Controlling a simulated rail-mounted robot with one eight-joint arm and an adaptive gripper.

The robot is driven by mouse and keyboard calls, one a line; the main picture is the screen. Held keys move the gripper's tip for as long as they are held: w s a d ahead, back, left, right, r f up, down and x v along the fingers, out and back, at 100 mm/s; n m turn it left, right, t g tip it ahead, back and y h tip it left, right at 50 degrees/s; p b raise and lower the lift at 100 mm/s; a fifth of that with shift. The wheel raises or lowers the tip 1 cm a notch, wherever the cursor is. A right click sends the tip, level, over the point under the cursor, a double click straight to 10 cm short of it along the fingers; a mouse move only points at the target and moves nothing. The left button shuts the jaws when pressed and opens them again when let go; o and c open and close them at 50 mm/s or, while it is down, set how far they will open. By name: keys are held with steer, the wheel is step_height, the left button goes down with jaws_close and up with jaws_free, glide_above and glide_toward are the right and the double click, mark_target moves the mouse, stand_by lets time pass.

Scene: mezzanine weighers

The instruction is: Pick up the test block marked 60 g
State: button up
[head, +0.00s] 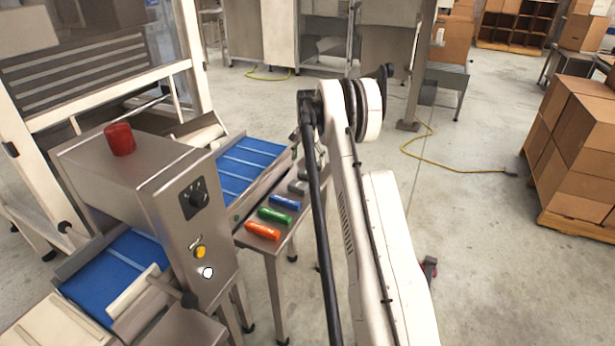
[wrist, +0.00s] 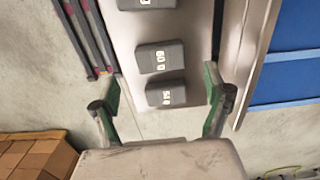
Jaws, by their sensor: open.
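In the wrist view, a dark grey block (wrist: 160,57) bears upside-down pale lettering that appears to read 60 g. It lies flat on a narrow metal shelf (wrist: 122,42). A similar grey block (wrist: 166,93) lies beside it, closer to my gripper; its marking is harder to read. A third grey block (wrist: 147,4) is cut by the top edge. My gripper (wrist: 160,74) is open, its green-padded fingers apart on either side of the blocks in the picture, with nothing held. In the head view, my arm partly hides the grey blocks (head: 297,187) and the gripper.
Orange (head: 262,231), green (head: 274,215) and blue (head: 285,202) pieces lie on the same shelf. A blue conveyor (head: 235,178) runs close beside it, and a steel weigher housing (head: 165,190) stands at left.

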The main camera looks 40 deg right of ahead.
mark_target(308, 171)
steer(key=shift+a+f+b, duration=0.15)
steer(key=shift+f+b, duration=0.15)
steer(key=shift+f, duration=2.8)
steer(key=shift+c, duration=0.5)
steer(key=c, duration=1.2)
